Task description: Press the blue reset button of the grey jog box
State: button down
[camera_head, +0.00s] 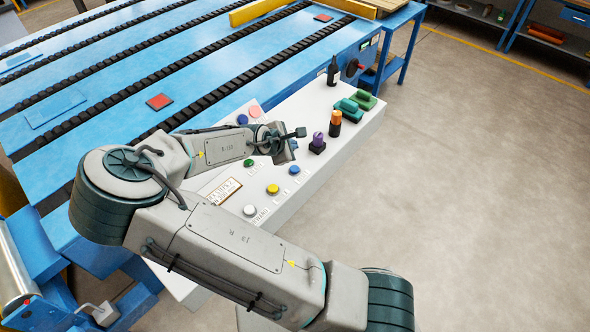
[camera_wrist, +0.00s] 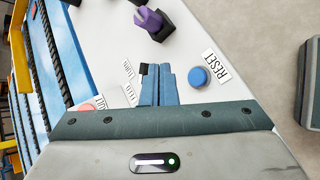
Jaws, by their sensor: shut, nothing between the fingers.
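The jog box (camera_head: 300,104) is a long pale grey panel with coloured buttons and labels. The blue button with the RESET label shows in the wrist view (camera_wrist: 198,77), right of my fingers and apart from them. In the head view it is the blue button (camera_head: 295,170) on the side away from the blue table. My gripper is shut and empty, its fingertips (camera_wrist: 159,69) over the panel between the RESET button and other labels. In the head view my gripper is mostly hidden behind its own wrist, so its height above the panel is hard to judge.
Yellow (camera_head: 272,188), white (camera_head: 249,210) and green (camera_head: 249,163) buttons lie nearer. A second blue button (camera_head: 242,119) sits by a pink one.

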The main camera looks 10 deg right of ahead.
aim_at(292, 170)
notch_tip(292, 170, down, 7)
jog(key=b, duration=0.5)
jog(key=shift+f+b, duration=0.15)
jog(key=shift+b, duration=0.2)
jog(key=shift+f, duration=0.1)
dwell(1.4)
jog(key=shift+f, duration=0.4)
jog(key=shift+f+b, duration=0.4)
jog(key=shift+f, duration=0.1)
dwell(0.8)
jog(key=shift+r+p, duration=0.95)
jog(key=shift+p, duration=0.05)
